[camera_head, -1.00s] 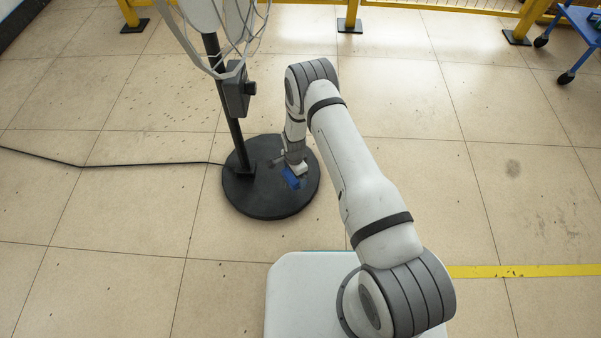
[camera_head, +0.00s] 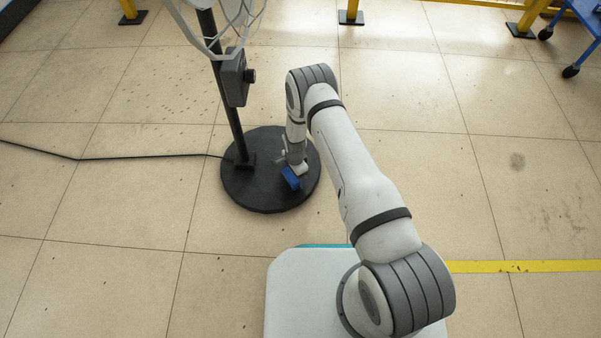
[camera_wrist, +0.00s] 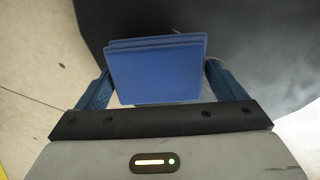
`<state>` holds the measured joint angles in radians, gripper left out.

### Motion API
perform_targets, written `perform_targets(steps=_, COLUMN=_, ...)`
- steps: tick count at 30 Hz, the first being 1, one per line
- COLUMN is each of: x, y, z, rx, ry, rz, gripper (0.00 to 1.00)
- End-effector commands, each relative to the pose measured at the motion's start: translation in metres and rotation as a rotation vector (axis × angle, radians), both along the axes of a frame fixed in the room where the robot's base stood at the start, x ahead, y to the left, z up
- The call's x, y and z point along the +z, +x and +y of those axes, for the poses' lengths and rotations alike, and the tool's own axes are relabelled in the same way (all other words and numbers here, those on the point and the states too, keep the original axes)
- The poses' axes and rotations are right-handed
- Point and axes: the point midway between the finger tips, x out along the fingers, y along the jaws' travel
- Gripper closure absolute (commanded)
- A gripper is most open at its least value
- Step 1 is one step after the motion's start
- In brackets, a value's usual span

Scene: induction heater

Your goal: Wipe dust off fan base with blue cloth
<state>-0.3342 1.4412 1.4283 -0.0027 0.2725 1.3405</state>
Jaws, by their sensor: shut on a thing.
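The round black fan base (camera_head: 262,193) stands on the floor left of my arm, with the dark fan pole (camera_head: 232,125) rising from it. My gripper (camera_head: 297,170) is over the right part of the base, pointing down. It is shut on the folded blue cloth (camera_head: 291,178). In the wrist view the cloth (camera_wrist: 158,70) sits between the two blue fingers of my gripper (camera_wrist: 158,88), with the dark base (camera_wrist: 255,45) behind it. I cannot tell whether the cloth touches the base. Dust on the base is not clear in these views.
A grey control box (camera_head: 235,80) is on the pole, below the white fan guard (camera_head: 215,25). A black cable (camera_head: 120,158) runs left from the base. A blue cart (camera_head: 585,25) is at the upper right. Tiled floor (camera_head: 110,215) left of the base is clear.

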Motion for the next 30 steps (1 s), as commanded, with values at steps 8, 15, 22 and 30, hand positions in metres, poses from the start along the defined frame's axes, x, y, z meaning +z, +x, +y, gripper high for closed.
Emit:
perform_targets(steps=8, x=0.000, y=0.000, z=0.000, rx=-0.001, ry=0.000, rz=0.000, gripper=0.28)
perform_targets(steps=15, x=-0.005, y=0.000, z=-0.001, rx=-0.001, ry=0.000, rz=0.000, gripper=0.28)
perform_targets(steps=22, x=-0.010, y=0.000, z=-0.001, rx=-0.001, ry=0.000, rz=0.000, gripper=0.28)
perform_targets(steps=30, x=-0.015, y=0.000, z=-0.001, rx=-0.002, ry=0.000, rz=0.000, gripper=0.28)
